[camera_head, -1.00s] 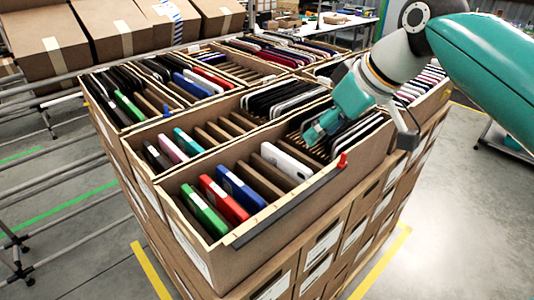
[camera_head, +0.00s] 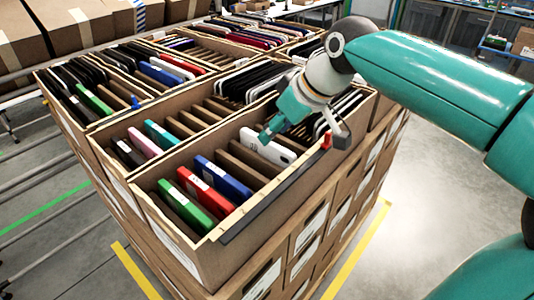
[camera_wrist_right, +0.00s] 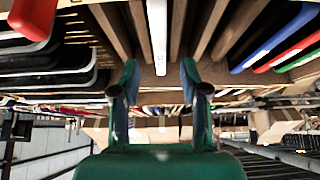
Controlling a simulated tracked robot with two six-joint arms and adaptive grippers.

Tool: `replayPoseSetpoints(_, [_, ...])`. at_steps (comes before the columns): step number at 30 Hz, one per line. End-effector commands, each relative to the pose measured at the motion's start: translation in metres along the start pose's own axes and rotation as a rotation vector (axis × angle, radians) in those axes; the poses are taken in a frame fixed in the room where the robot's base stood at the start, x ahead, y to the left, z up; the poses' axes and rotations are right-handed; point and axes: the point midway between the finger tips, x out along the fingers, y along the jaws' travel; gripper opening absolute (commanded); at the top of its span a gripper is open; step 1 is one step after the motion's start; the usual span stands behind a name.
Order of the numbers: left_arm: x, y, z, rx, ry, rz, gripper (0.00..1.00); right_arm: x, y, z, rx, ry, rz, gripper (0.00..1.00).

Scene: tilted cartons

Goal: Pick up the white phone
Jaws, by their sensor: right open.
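The white phone (camera_head: 270,150) stands on edge, leaning in a slot of the front carton (camera_head: 226,225), among cardboard dividers. My right gripper (camera_head: 266,136) is open, with its teal fingers just above and behind the phone's upper edge. In the right wrist view the phone (camera_wrist_right: 157,35) shows as a thin white strip, lined up with the gap between the two open fingers (camera_wrist_right: 158,80). Whether the fingers touch it, I cannot tell. My left gripper is not in view.
Red (camera_head: 201,190), blue (camera_head: 222,178) and green (camera_head: 187,210) phones lean in the same carton, left of the white one. Dark phones (camera_head: 325,115) stand close behind my gripper. A red clip (camera_head: 326,142) sits on the carton's right edge. More filled cartons lie behind.

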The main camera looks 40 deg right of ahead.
Motion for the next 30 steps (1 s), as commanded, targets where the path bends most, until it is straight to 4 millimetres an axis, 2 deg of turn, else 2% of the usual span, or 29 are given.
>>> replayPoseSetpoints(5, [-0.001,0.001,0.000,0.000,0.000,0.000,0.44,0.014,0.000,0.002,0.001,-0.004,0.000,0.45])
replayPoseSetpoints(12, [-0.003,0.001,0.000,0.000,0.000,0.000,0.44,0.046,0.000,0.004,0.002,-0.003,0.000,0.45])
replayPoseSetpoints(21, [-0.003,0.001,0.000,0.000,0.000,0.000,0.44,0.053,0.001,0.004,0.002,0.000,0.001,0.45])
replayPoseSetpoints(22, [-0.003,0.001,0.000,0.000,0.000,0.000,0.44,0.053,0.001,0.004,0.002,0.000,0.001,0.43])
replayPoseSetpoints(30, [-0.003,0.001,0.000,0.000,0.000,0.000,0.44,0.052,0.001,0.004,0.002,0.000,0.001,0.00])
